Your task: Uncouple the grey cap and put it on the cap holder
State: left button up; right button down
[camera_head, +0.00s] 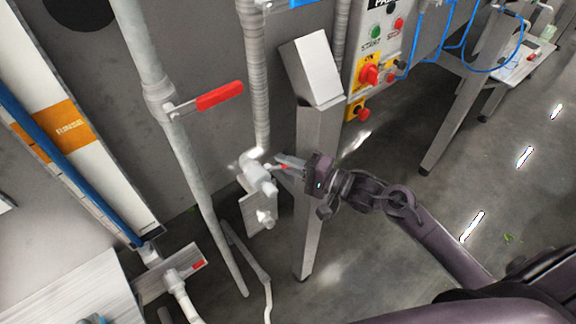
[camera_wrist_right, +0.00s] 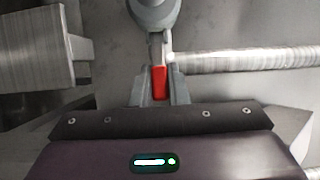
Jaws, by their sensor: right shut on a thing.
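My right gripper (camera_head: 280,165) is at the pale pipe fitting (camera_head: 259,177) below the ribbed hose. In the right wrist view its fingers (camera_wrist_right: 158,90) are shut on a red tab (camera_wrist_right: 159,82). The tab hangs on a narrow neck from a rounded grey part (camera_wrist_right: 155,12), which may be the grey cap; the top frame edge cuts it off. In the head view the grey cap cannot be told apart from the fitting. A small plate with a pale stub (camera_head: 265,218) is just below; I cannot tell if it is the cap holder. My left gripper is not in view.
A steel post (camera_head: 308,200) with a slanted box stands close behind my right gripper. A pipe with a red lever (camera_head: 219,96) is to the left. A control panel (camera_head: 378,55) is above right. Another plate with a red tab (camera_head: 183,274) is at lower left.

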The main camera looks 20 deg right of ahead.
jog(key=shift+w+n+g+y, duration=0.2)
jog(key=shift+n+g+y, duration=0.3)
jog(key=shift+g, duration=0.1)
jog(key=c, duration=1.4)
grip_release()
jog(key=shift+s+d+f+b, duration=0.15)
jog(key=shift+s+d+b, duration=0.05)
jog(key=shift+d+b, duration=0.1)
jog(key=b+v, duration=0.2)
jog(key=v, duration=0.5)
